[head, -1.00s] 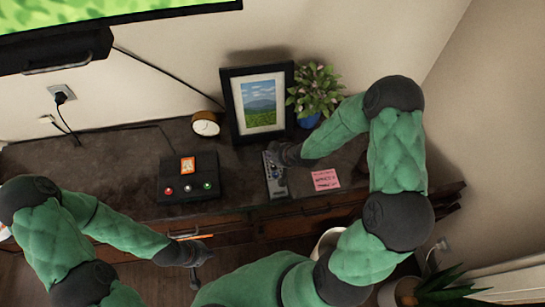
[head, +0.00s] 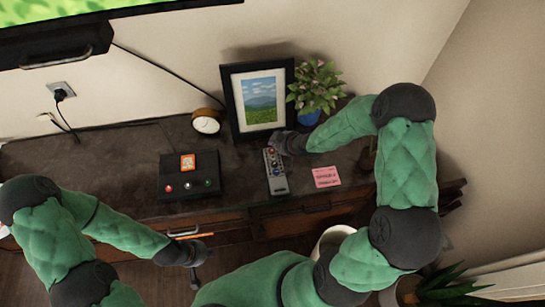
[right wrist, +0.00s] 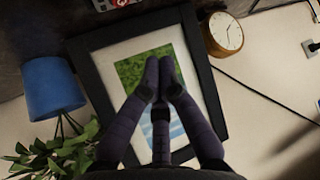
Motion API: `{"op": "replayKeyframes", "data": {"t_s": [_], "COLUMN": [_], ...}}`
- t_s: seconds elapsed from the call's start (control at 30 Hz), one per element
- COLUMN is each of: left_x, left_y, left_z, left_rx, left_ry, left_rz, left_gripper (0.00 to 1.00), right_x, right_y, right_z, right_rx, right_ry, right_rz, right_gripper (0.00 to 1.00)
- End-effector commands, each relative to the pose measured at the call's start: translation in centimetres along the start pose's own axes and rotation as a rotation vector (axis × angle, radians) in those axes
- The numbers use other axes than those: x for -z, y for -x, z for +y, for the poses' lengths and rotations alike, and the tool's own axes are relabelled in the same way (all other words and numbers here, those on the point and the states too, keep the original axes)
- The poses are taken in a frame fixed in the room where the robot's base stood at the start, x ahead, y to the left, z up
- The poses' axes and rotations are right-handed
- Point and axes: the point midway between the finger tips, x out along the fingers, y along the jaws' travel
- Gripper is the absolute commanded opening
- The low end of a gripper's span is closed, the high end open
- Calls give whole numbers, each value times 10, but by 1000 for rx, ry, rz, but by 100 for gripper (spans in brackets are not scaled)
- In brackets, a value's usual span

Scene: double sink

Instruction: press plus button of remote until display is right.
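The grey remote (head: 276,184), with several coloured buttons, lies on the dark cabinet top in the head view. My right gripper (head: 279,142) is just beyond its upper end, in front of the picture frame, and seems clear of the buttons. In the right wrist view its two fingertips (right wrist: 159,77) are together and hold nothing. The screen (head: 80,12) at the top left is cut off; only a green picture shows, with no readable number. My left gripper (head: 195,270) hangs below the cabinet's front edge, small and dark; its opening cannot be made out.
A black box (head: 175,188) with coloured buttons stands left of the remote. A pink note (head: 326,177) lies to its right. A picture frame (head: 235,105), a round clock (head: 206,121) and a potted plant (head: 316,90) stand behind. The cabinet's left top (head: 80,165) is clear.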

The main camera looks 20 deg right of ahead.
Motion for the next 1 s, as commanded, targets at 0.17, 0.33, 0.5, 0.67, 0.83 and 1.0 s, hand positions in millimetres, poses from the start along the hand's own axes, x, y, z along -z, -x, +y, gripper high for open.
{"op": "replayKeyframes", "data": {"t_s": [0.17,0.33,0.5,0.67,0.83,1.0], "left_x": [1,1,2,2,2,2], "left_y": [-20,-38,-52,-58,-58,-58], "left_z": [-7,-13,-19,-21,-21,-21], "left_rx": [0,0,0,0,0,0], "left_ry": [0,0,0,0,0,0], "left_rz": [0,0,0,0,0,0], "left_gripper": [0,0,0,0,0,0], "right_x": [-19,-34,-48,-54,-54,-53], "right_y": [-18,-33,-46,-52,-52,-52], "right_z": [0,0,0,0,0,0], "right_rx": [0,0,0,0,0,0], "right_ry": [-1,0,0,-1,0,0], "right_rz": [-1,0,0,0,0,0], "right_gripper": [0,0,0,0,0,0]}}
